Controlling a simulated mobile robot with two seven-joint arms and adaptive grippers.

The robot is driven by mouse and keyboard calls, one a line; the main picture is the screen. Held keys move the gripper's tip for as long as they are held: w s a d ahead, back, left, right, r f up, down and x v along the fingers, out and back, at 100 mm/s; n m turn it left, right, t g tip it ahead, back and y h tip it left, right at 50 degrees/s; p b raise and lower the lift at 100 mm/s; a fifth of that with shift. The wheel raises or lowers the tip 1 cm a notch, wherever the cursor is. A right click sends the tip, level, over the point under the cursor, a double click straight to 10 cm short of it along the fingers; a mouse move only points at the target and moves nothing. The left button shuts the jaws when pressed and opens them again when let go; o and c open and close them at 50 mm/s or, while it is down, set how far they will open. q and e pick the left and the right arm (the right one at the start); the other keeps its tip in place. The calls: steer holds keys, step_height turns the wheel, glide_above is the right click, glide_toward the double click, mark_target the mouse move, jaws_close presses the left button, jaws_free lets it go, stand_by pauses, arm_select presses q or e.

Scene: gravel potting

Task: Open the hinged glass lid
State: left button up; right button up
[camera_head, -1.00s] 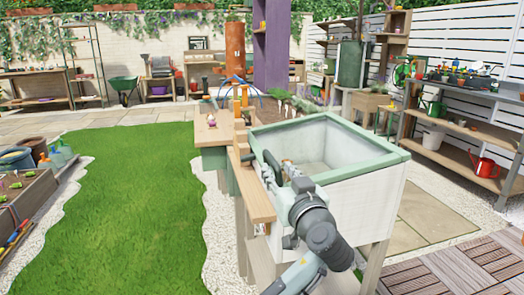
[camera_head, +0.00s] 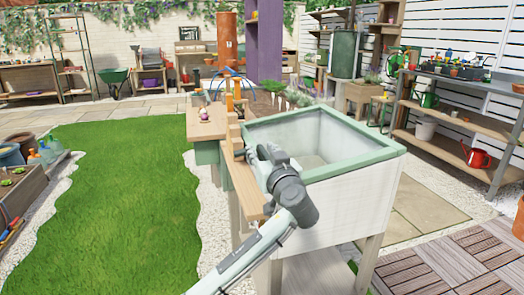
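A white wooden box (camera_head: 345,205) on legs stands right of centre. A pale green frame (camera_head: 371,157) runs around its top, and its pale inside shows through the top. I cannot tell glass from an open top here, so the lid's state is unclear. My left gripper (camera_head: 258,156) is at the box's near-left side, by the left part of the green frame and above a wooden ledge (camera_head: 248,190). Its fingertips are small and partly hidden by its own body. I cannot tell whether they touch the frame. My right gripper is not in view.
A wooden bench (camera_head: 205,130) with small items adjoins the box on the left. Shelves (camera_head: 455,135) with pots and a red watering can (camera_head: 476,156) stand at the right. Lawn (camera_head: 110,215) lies open to the left, paving and wooden decking (camera_head: 460,265) to the right.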

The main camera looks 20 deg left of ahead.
arm_select(q)
jaws_close()
steer(key=shift+r, duration=0.1)
stand_by(0.3)
